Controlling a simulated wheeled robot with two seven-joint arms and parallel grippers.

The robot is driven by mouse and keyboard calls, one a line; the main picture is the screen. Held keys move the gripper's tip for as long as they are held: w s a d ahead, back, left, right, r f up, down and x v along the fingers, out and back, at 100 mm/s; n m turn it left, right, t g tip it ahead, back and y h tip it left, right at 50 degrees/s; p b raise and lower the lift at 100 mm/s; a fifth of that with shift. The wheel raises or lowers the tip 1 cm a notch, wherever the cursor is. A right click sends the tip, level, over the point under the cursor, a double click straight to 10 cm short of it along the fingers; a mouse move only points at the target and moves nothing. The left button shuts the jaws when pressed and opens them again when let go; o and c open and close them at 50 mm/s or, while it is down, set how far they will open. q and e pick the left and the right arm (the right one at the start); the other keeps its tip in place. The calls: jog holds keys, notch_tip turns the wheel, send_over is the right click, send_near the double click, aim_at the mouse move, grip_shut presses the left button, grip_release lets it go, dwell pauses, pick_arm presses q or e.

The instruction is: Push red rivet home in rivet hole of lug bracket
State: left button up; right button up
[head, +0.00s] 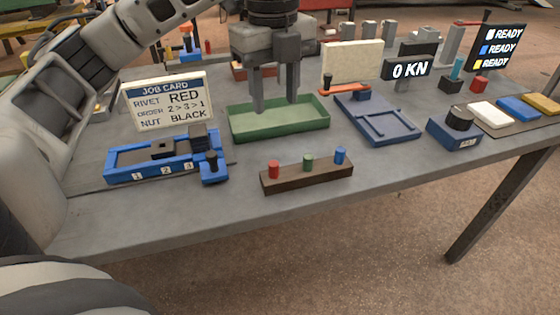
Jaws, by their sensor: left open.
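A red rivet (274,169) stands upright at the left end of a dark wooden block (306,180), beside a green rivet (308,162) and a blue rivet (340,155). A blue fixture (125,177) numbered 1, 2, 3 lies to the left, with dark parts on it. I cannot tell for sure which part is the lug bracket, and no rivet hole can be made out. My left gripper (275,104) points down with its fingers apart over the green tray (280,124), behind the block, with nothing seen between them. My right gripper is out of view.
A job card (168,101) reading rivet red, order 2 > 3 > 1, nut black stands behind the fixture. Right of the tray are a blue-grey plate (376,120), a 0 KN display (407,69) and a black-knobbed blue box (455,133). The front bench strip is clear.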

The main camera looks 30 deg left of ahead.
pick_arm(q)
send_over(274, 164)
notch_tip(274, 164, down, 10)
jog(key=shift+w+a+f, duration=0.1)
jog(key=shift+a, duration=0.05)
jog(key=shift+f+p, duration=0.5)
jog(key=shift+f, duration=2.15)
grip_shut()
